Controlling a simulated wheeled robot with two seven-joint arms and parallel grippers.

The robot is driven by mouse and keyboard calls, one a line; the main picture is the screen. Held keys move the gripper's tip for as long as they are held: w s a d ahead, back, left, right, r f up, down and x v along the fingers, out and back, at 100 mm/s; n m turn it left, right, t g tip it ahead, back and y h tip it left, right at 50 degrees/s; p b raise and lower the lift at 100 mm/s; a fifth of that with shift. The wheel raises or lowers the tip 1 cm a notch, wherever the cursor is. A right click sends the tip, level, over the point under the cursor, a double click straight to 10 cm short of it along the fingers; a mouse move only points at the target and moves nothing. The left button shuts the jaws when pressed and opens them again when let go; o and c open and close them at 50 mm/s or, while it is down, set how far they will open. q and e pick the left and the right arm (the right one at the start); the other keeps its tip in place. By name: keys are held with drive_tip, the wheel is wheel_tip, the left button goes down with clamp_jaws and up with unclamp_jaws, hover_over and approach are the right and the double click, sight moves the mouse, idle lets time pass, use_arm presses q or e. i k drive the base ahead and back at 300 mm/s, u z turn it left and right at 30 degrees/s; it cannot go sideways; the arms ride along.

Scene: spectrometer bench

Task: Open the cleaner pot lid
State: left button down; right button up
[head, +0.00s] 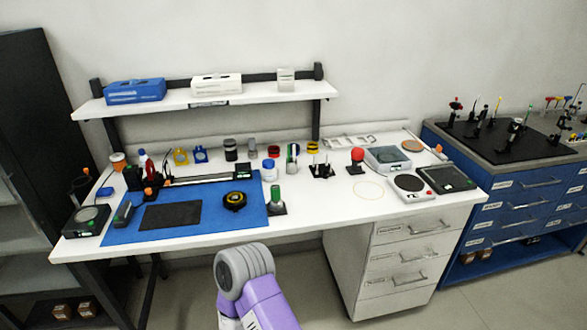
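I cannot tell for sure which container is the cleaner pot. A small white pot with a blue lid (269,169) stands upright at the back right edge of the blue mat (110,234), and its lid looks closed. A dark grey cylindrical jar (231,150) stands behind the mat. A small container with an orange top (118,161) stands at the back left of the bench. Neither my left nor my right gripper shows. Only a purple and grey link of my own arm rises at the bottom centre, in front of the bench.
The white bench (330,205) carries a green-labelled item (277,200), a black and yellow round item (234,201), a red-topped item (356,160) and a scale (412,188). A shelf (205,105) hangs over the back. Drawers (405,255) fill the right underside. The bench's middle front is clear.

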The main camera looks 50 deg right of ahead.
sight(269, 163)
drive_tip(key=z, duration=0.9)
drive_tip(key=i, duration=0.2)
drive_tip(key=z, duration=0.05)
